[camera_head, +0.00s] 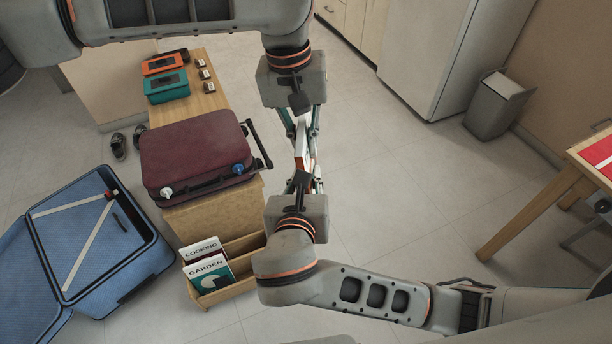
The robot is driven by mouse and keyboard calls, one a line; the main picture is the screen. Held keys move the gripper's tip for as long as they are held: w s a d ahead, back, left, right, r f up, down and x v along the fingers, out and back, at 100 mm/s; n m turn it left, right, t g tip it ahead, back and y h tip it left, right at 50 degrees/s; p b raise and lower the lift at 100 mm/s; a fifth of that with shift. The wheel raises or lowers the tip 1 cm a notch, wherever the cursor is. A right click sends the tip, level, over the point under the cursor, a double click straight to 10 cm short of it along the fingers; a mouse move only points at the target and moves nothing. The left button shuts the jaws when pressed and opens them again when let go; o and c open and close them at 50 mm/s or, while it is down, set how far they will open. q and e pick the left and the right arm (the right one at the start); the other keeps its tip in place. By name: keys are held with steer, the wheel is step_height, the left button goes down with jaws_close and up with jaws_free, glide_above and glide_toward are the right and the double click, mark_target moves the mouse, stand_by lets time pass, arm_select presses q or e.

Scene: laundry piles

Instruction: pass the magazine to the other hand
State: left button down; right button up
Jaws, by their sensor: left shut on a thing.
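The magazine (301,146) shows nearly edge-on as a thin pale strip in mid-air, between my two grippers. My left gripper (301,130) comes down from the top and is shut on its upper end. My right gripper (305,183) points up from below, with its fingers at the magazine's lower end. The wrist and fingers hide part of that end, so I cannot tell whether the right fingers touch or grip it. The magazine's cover is not readable.
A wooden rack (231,288) with COOKING and GARDEN magazines stands below left. A maroon suitcase (195,150) lies on a wooden bench (215,222). An open blue suitcase (130,262) is at left. A grey bin (497,105) and wooden table (540,210) are at right. Floor between is clear.

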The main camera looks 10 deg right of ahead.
arm_select(q)
steer(key=c, duration=2)
jaws_free()
steer(key=shift+d, duration=0.1)
steer(key=shift+c, duration=0.2)
